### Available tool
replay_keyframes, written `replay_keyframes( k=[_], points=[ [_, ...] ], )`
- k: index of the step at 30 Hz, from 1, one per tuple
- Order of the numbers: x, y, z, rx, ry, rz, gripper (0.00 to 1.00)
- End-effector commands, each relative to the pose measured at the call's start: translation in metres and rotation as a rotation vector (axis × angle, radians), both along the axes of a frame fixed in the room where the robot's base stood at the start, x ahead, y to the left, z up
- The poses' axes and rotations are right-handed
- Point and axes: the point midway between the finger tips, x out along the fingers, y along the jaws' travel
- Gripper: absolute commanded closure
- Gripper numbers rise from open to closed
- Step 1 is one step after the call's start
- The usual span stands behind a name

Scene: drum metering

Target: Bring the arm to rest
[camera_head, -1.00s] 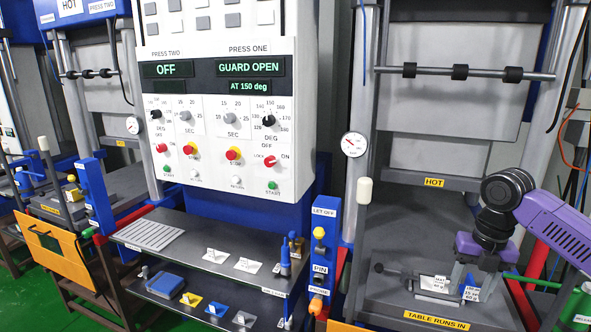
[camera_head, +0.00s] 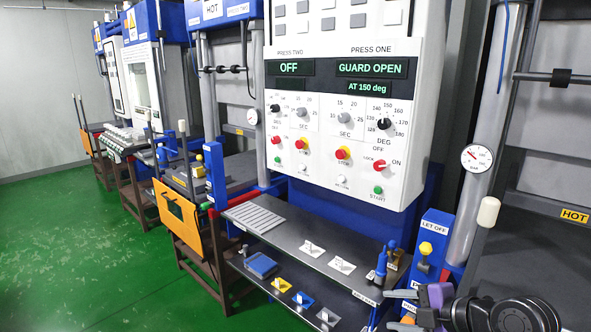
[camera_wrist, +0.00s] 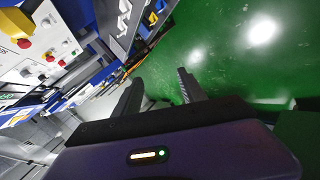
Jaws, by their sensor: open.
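My gripper (camera_head: 410,308) is at the bottom right of the head view, with my dark wrist and purple hand beside it. It is in front of the blue LET OFF post (camera_head: 432,240) and the right end of the shelf. In the wrist view my gripper (camera_wrist: 160,90) has its two dark fingers apart, with nothing between them. Green floor shows past the fingertips.
The control panel (camera_head: 345,120) reads GUARD OPEN for press one and OFF for press two. Below it a dark shelf (camera_head: 300,232) holds white cards. An orange guard (camera_head: 177,218) stands left of it. Open green floor (camera_head: 90,260) lies at the left.

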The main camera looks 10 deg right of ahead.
Motion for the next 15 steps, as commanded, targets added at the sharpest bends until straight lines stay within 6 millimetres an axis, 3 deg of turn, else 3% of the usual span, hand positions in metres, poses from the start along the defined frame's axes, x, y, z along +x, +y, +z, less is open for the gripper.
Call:
replay_keyframes(
  k=[1, 6, 11, 15],
  points=[
    [0.002, 0.026, -0.002, 0.085, -0.02, -0.036, 0.51],
    [-0.001, 0.081, -0.002, 0.348, -0.062, -0.194, 0.51],
    [-0.02, 0.117, -0.011, 0.578, -0.068, -0.348, 0.51],
    [-0.048, 0.137, -0.026, 0.755, -0.055, -0.488, 0.51]
  ],
)
